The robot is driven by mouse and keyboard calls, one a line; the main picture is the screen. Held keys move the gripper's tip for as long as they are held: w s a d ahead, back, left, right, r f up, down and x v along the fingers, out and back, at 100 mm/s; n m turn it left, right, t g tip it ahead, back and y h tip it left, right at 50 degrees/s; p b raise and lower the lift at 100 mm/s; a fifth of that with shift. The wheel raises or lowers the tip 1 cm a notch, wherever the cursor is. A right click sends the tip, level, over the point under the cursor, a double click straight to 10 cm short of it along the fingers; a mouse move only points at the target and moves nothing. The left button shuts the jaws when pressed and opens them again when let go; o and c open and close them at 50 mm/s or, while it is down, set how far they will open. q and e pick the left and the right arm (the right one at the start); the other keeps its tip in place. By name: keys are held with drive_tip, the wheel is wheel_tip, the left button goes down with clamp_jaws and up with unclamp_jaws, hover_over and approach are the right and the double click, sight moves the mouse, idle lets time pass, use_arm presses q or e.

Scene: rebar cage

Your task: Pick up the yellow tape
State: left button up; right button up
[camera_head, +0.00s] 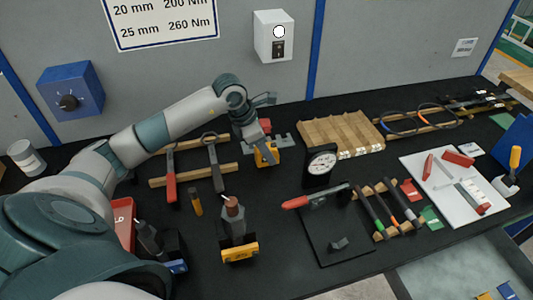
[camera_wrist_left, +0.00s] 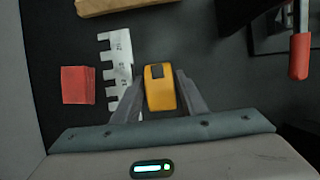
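The yellow tape (camera_head: 267,155) is a small yellow block with a dark patch, lying on the black bench top below my left gripper (camera_head: 262,143). In the left wrist view, the yellow tape (camera_wrist_left: 161,92) sits between the two grey fingers of my left gripper (camera_wrist_left: 159,84). The fingers are spread on either side of it, with a narrow gap showing at the left; contact at the right finger is hard to tell. My right gripper is in neither view.
A notched metal strip (camera_wrist_left: 116,65) and a red block (camera_wrist_left: 77,85) lie just left of the tape. A black dial gauge (camera_head: 321,165) and a wooden block rack (camera_head: 342,133) stand to the right. Wrenches on wooden rails (camera_head: 190,174) lie left. Another yellow item (camera_head: 239,253) is nearer.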

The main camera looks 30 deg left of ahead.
sight(271, 145)
use_arm(q)
clamp_jaws()
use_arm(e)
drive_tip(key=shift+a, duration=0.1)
use_arm(q)
drive_tip(key=shift+r, duration=0.2)
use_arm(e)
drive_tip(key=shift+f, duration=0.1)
